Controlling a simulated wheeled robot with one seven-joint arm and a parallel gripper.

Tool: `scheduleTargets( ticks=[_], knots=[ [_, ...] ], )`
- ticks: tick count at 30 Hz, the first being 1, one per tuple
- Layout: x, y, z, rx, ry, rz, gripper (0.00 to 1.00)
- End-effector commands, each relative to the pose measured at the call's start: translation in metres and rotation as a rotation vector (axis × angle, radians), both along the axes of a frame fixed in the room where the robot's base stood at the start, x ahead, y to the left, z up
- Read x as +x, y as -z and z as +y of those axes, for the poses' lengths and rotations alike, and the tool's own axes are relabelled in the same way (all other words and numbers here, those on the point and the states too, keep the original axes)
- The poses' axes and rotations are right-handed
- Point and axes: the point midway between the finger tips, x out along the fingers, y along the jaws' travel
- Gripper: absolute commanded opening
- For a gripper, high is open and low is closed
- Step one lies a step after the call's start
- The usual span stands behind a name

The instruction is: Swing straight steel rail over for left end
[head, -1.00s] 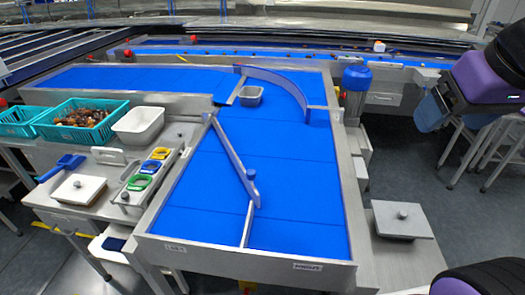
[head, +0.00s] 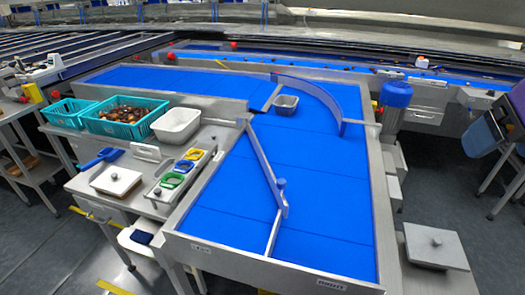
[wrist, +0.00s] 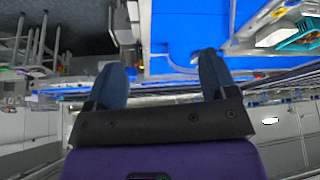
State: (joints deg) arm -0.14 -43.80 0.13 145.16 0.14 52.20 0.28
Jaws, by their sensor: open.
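The straight steel rail (head: 263,165) lies slantwise across the blue belt (head: 335,200). Its far end is by the left wall of the belt and its near end, with a round knob (head: 281,184), meets the top of a thin divider (head: 274,234). The divider splits the front of the belt into a left and a right end. My gripper (wrist: 162,80) is open and empty in the wrist view, its two blue-grey fingers wide apart. In the head view my arm is at the right edge, well away from the rail.
A curved rail (head: 325,100) and a small grey tub (head: 285,104) are at the belt's far part. A blue motor (head: 396,95) stands on the right. Teal crates, a white tub (head: 177,124) and colored rings fill the left bench. A lidded stand (head: 435,245) is front right.

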Motion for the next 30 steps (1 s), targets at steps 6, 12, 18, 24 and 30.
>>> scheduleTargets(
  ticks=[6,12,18,24,30],
  knots=[
    [0.0,0.0,0.0,0.0,0.0,0.0,0.78],
    [0.001,0.0,0.0,0.002,0.001,0.004,0.59],
    [0.021,0.001,0.009,0.039,0.025,0.08,0.59],
    [0.06,0.007,0.027,0.119,0.078,0.229,0.59],
    [0.1,0.021,0.046,0.202,0.132,0.385,0.59]
  ],
)
